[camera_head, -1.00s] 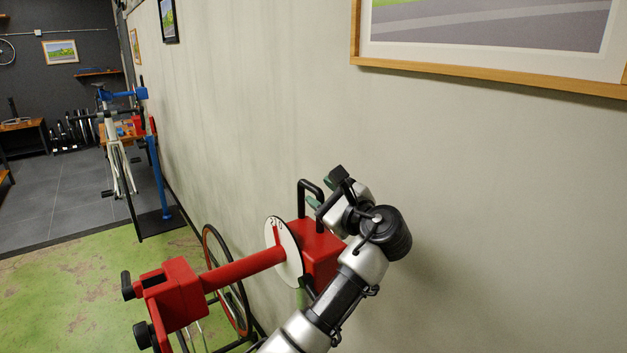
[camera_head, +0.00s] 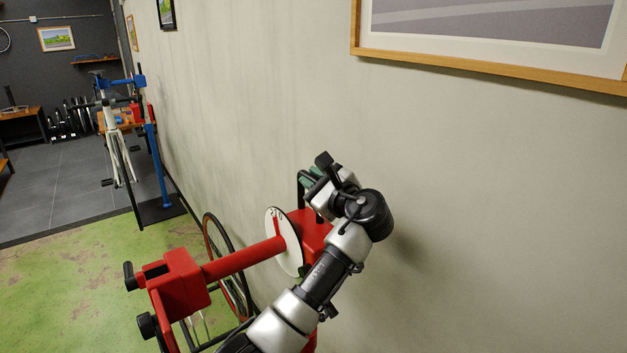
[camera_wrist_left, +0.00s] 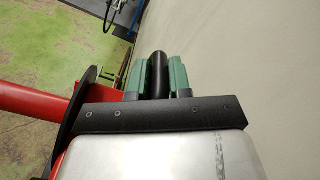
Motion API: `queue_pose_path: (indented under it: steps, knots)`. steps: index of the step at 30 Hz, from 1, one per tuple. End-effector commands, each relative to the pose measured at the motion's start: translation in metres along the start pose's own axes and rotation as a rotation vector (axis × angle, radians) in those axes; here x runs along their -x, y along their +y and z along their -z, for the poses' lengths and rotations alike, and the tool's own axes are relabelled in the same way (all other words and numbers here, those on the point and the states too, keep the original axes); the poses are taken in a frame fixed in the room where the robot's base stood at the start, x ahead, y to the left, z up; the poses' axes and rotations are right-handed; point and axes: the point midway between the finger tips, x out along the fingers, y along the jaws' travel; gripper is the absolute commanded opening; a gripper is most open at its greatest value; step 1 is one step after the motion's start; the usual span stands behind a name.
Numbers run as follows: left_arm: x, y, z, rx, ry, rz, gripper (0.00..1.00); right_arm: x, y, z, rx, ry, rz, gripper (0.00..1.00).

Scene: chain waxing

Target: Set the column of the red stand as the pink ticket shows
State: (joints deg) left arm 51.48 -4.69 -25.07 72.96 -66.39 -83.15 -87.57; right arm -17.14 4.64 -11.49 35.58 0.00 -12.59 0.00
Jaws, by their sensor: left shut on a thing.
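The red stand has a red head block (camera_head: 315,228), a red arm (camera_head: 243,257) reaching left to a red clamp (camera_head: 178,284), and a white dial disc (camera_head: 291,264) with small marks. A black loop handle (camera_head: 300,196) rises from the head block. My left gripper (camera_head: 310,180) is at the top of the handle. In the left wrist view, its green finger pads press both sides of the black handle (camera_wrist_left: 157,76). My arm hides much of the head block and the column below. The pink ticket is not in view. My right gripper is not in view.
A grey wall runs close behind the stand, with a framed picture (camera_head: 490,62) at upper right. A bicycle wheel (camera_head: 226,262) stands behind the red arm. A blue stand (camera_head: 156,165) with a bicycle is farther back left. Green floor (camera_head: 70,290) is open at left.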

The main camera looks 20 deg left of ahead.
Motion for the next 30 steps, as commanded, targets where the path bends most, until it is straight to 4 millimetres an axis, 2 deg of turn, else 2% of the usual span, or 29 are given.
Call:
queue_pose_path:
  steps: [5, 13, 22, 23, 24, 27, 30]
  knots:
    - [0.000, -0.003, -0.005, 0.000, 0.000, 0.000, 0.00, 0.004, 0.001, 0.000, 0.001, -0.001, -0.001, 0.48]
    - [0.001, -0.029, -0.043, 0.004, -0.001, 0.002, 0.00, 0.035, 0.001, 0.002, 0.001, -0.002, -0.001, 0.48]
    - [0.001, -0.029, -0.043, 0.002, -0.002, 0.002, 0.00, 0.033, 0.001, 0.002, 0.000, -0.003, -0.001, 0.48]
    - [0.001, -0.029, -0.043, 0.001, -0.002, 0.002, 0.21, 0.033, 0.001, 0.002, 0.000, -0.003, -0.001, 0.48]
    - [0.001, -0.029, -0.042, 0.001, -0.002, 0.002, 0.27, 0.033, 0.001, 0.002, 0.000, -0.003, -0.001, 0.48]
    - [0.001, -0.028, -0.042, 0.001, -0.001, 0.001, 0.42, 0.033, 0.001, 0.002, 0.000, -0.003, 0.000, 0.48]
    - [0.000, -0.028, -0.042, 0.000, -0.001, 0.001, 0.44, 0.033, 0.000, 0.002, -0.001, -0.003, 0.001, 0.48]
